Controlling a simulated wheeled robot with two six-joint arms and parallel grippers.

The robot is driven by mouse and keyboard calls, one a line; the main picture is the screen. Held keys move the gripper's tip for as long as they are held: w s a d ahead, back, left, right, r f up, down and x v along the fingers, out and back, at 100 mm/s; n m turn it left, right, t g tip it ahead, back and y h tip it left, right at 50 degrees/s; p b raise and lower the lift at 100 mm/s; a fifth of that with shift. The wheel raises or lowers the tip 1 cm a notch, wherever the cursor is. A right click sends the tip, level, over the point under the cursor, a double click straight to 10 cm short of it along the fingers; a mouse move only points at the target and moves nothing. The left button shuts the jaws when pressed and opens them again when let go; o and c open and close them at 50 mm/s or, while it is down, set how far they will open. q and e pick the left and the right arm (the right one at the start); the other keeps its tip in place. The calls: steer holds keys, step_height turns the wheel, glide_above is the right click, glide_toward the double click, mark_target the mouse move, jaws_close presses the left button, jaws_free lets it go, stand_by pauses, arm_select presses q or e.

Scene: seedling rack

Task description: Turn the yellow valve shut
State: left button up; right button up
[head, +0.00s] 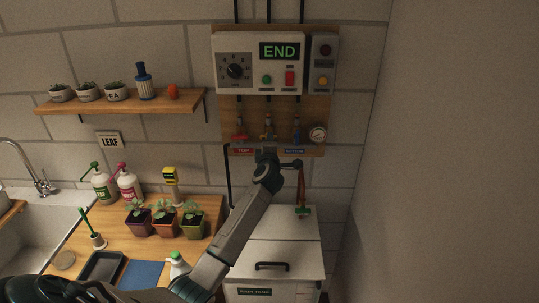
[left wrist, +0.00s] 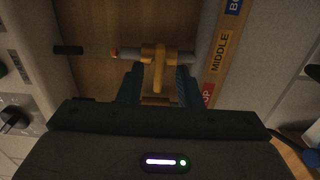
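The yellow valve (head: 268,129) is the middle one of three valves on a wooden wall board, under the control box. In the left wrist view its yellow handle (left wrist: 158,70) sits on a grey pipe and points toward my gripper. My left gripper (head: 266,154) is raised just below it in the head view. In the left wrist view the fingers of the left gripper (left wrist: 158,78) stand apart, one on each side of the handle, with gaps showing. The finger ends are close to the pipe. My right gripper is not in view.
A red valve (head: 240,132) is close on the left and a blue valve (head: 297,130) on the right, with a gauge (head: 318,135) beyond. The control box (head: 262,62) reads END. A red-handled tool (head: 302,190) and a white cabinet (head: 272,255) are below.

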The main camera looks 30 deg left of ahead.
arm_select(q)
steer(key=b+v, duration=0.2)
steer(key=v, duration=0.6)
steer(key=shift+s+d, duration=0.15)
steer(key=shift+s, duration=0.1)
